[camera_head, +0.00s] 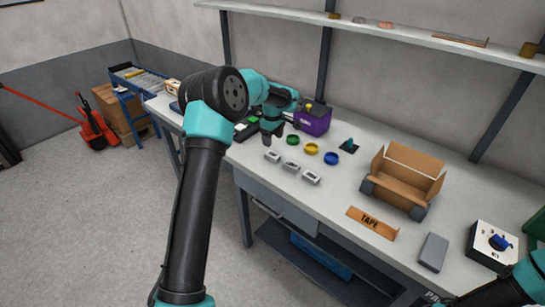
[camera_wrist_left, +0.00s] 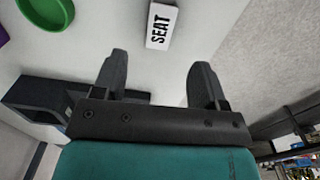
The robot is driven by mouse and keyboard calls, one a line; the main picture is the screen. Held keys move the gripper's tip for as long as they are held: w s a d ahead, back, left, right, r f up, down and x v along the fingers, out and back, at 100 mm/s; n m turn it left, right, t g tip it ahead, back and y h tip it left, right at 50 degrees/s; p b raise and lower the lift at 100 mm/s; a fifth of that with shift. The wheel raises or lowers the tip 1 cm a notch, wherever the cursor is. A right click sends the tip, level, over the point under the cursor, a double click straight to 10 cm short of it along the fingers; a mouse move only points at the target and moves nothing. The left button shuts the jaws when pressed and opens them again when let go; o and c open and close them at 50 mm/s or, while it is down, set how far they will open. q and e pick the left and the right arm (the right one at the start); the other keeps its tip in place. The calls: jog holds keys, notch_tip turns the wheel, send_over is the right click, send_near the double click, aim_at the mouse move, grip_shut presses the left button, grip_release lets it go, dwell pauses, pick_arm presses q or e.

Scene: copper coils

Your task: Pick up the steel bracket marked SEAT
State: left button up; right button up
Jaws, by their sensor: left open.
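The steel bracket marked SEAT (camera_wrist_left: 159,26) lies on the bench in the left wrist view, its label facing up. It is just beyond the fingertips of my left gripper (camera_wrist_left: 158,62), roughly in line with the gap between them. My left gripper is open and empty. In the head view my left gripper (camera_head: 271,141) points down above the bench, close to the leftmost of three small grey brackets (camera_head: 272,156). Their markings are too small to read there. My right gripper is out of view.
A purple box (camera_head: 313,122) stands at the back. The bench front beside the brackets is clear.

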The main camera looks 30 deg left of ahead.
aim_at(272, 154)
pick_arm(q)
jog(key=shift+f, duration=1.75)
jog(key=shift+f, duration=0.15)
jog(key=shift+a+f, duration=0.1)
jog(key=shift+f, duration=2.35)
jog(key=c, duration=1)
